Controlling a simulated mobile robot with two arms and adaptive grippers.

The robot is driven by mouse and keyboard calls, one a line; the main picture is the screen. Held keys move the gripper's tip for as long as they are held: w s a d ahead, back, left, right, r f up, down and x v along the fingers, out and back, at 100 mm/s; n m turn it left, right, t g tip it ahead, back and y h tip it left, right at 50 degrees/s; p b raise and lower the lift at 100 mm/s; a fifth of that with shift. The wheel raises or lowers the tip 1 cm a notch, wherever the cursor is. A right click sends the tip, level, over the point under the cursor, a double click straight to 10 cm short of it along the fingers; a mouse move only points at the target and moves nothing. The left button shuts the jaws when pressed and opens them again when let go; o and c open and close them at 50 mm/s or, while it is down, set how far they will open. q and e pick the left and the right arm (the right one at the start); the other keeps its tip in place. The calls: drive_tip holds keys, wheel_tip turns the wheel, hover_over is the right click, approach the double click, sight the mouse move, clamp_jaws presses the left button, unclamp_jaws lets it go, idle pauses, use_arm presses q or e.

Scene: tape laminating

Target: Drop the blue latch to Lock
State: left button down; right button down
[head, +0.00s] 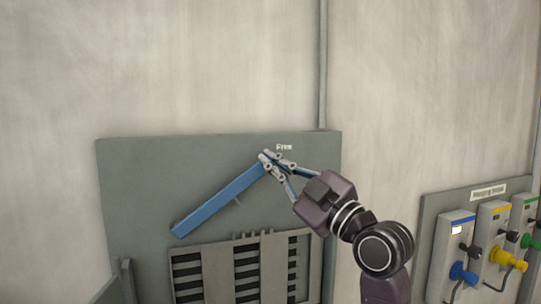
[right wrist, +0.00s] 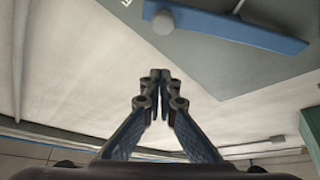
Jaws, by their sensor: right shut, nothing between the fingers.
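The blue latch (head: 218,203) is a long bar on a grey-green panel (head: 130,190). It slants from low left up to its right end, beside the white word "Free" (head: 284,147). My right gripper (head: 266,157) appears over the latch's upper right end in the head view. In the right wrist view, its fingertips (right wrist: 160,76) are together with nothing between them. There the latch (right wrist: 240,30) and its round grey knob (right wrist: 163,22) lie beyond the fingertips, apart from them in the picture. Contact cannot be told. My left gripper is not in view.
A slotted grey vent frame (head: 262,240) sits below the latch. At the right, another panel (head: 428,215) carries several switch units with blue, yellow and green plugs and cables. The wall above the latch panel is bare.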

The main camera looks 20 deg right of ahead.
drive_tip(key=w+p, duration=0.1)
drive_tip(key=w+f+p, duration=0.1)
drive_tip(key=w, duration=0.1)
drive_tip(key=w+d, duration=0.1)
drive_tip(key=shift+w+d+f+p, duration=0.1)
drive_tip(key=shift+w+f+p, duration=0.15)
drive_tip(key=shift+p, duration=0.15)
drive_tip(key=d+f+m+t+h+b, duration=0.1)
drive_tip(key=d+f+m+h+b, duration=0.1)
drive_tip(key=f+m+b, duration=0.3)
drive_tip(key=d+f+m+t+h+b, duration=0.2)
drive_tip(key=f+m+h+b, duration=0.2)
drive_tip(key=f, duration=0.5)
drive_tip(key=shift+d+f+m+h+b, duration=0.3)
drive_tip(key=shift+d+f+m+b, duration=0.1)
drive_tip(key=shift+m+b, duration=0.85)
